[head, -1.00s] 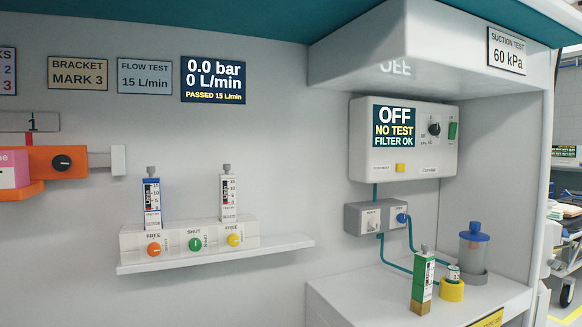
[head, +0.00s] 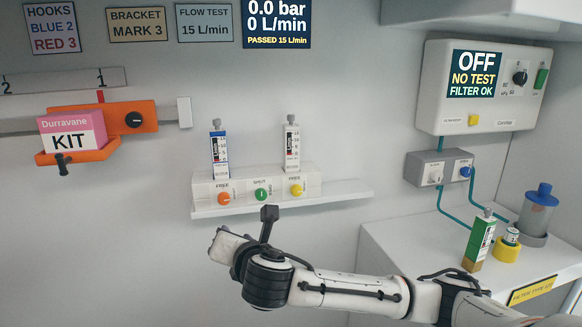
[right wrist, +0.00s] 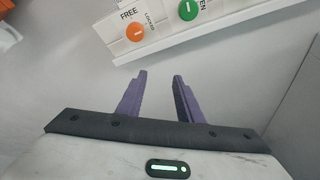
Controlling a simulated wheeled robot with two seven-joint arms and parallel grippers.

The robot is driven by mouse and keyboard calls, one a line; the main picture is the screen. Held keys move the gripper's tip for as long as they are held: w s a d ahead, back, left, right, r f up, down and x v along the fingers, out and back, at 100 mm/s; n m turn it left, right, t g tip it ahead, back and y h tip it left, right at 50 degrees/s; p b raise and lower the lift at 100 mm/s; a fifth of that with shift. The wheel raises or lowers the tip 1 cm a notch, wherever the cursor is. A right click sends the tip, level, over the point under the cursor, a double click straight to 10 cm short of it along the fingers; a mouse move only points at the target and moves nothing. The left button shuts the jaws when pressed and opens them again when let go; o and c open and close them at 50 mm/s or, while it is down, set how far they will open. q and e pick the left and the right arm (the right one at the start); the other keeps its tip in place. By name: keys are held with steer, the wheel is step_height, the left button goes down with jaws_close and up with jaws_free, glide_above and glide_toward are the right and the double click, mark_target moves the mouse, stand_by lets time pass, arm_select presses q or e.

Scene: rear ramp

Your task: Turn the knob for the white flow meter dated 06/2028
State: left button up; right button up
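A white flow meter (head: 292,146) stands upright in the right slot of a white valve block (head: 310,186), above a yellow knob (head: 296,190) labelled FREE. A blue-sided flow meter (head: 218,150) stands in the left slot above an orange knob (head: 224,198) labelled FREE. A green knob (head: 261,194) labelled SHUT sits between them. The dates are too small to read. My right gripper (head: 228,246) is below the block in the head view. In the right wrist view its fingers (right wrist: 161,76) are apart and empty, below the orange knob (right wrist: 135,32) and green knob (right wrist: 188,9). My left gripper is out of view.
A narrow shelf (head: 345,192) carries the block. A green meter (head: 479,240) stands on the right counter beside a yellow-ringed holder (head: 507,252) and a blue-lidded jar (head: 538,212). A pink KIT box (head: 72,135) sits on an orange bracket at left.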

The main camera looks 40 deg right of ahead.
steer(key=d+r+n+h+p, duration=0.15)
steer(key=d+r+h, duration=0.4)
steer(key=r, duration=0.85)
steer(key=h+p, duration=0.1)
steer(key=h, duration=0.1)
glide_toward(291, 119)
steer(key=p+x, duration=0.1)
steer(key=x, duration=0.9)
steer(key=shift+p, duration=0.35)
steer(key=shift+w+d, duration=0.3)
steer(key=shift+w, duration=0.1)
steer(key=shift+c, duration=0.4)
jaws_close()
